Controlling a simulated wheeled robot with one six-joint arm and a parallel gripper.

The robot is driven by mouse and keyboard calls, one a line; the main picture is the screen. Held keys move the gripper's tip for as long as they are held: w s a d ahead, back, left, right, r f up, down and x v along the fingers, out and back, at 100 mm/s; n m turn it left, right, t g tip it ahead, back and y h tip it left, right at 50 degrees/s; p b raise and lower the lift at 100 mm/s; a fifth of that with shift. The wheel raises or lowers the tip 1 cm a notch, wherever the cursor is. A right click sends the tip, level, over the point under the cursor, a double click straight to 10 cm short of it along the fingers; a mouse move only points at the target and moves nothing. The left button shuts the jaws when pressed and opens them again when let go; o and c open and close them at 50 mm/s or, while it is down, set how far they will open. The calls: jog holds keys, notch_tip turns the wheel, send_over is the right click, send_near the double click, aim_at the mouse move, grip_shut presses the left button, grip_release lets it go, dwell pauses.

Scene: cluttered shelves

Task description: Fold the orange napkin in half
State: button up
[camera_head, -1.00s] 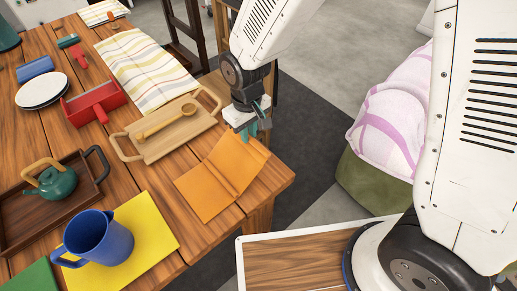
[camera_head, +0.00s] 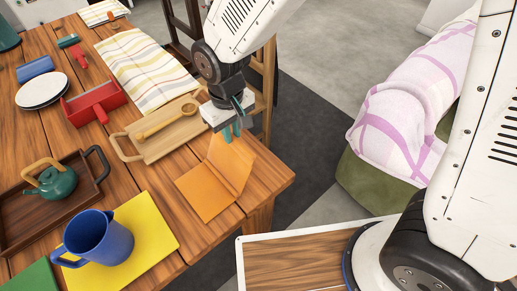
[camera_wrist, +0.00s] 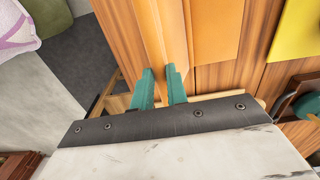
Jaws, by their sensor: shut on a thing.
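The orange napkin (camera_head: 208,188) lies near the right corner of the wooden table. Its left half is flat on the wood, and its right half is lifted and stands up from a crease in the middle. My gripper (camera_head: 231,131) is above the napkin's far edge, shut on the raised half. In the wrist view the teal fingertips of my gripper (camera_wrist: 160,88) pinch the edge of the napkin (camera_wrist: 150,35) between them. The part of the napkin right at the fingers is small and partly hidden in the head view.
A wooden tray (camera_head: 158,154) with a wooden spoon is just left of my gripper. A yellow napkin (camera_head: 150,245) under a blue mug (camera_head: 98,238) lies to the left. The table's right edge is close by. Bare wood (camera_head: 262,180) shows right of the napkin.

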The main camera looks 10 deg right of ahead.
jog(key=shift+s+a+r, duration=0.2)
jog(key=shift+s+a, duration=0.3)
jog(key=shift+a, duration=0.2)
jog(key=shift+s+a+r, duration=0.2)
jog(key=shift+s+a, duration=0.25)
jog(key=shift+a, duration=0.25)
jog(key=shift+s+a+r, duration=0.2)
jog(key=shift+s+a, duration=0.3)
jog(key=shift+a, duration=0.2)
jog(key=shift+s+a+f, duration=0.2)
jog(key=shift+s+a, duration=0.55)
jog(key=shift+a, duration=0.35)
jog(key=shift+s+a+f, duration=0.15)
jog(key=shift+s+a, duration=0.6)
jog(key=shift+a, duration=0.3)
jog(key=shift+s+a+f, duration=0.65)
jog(key=shift+a+f, duration=0.05)
jog(key=shift+a, duration=0.25)
jog(key=shift+s+a+f, duration=0.65)
jog(key=shift+a, duration=0.3)
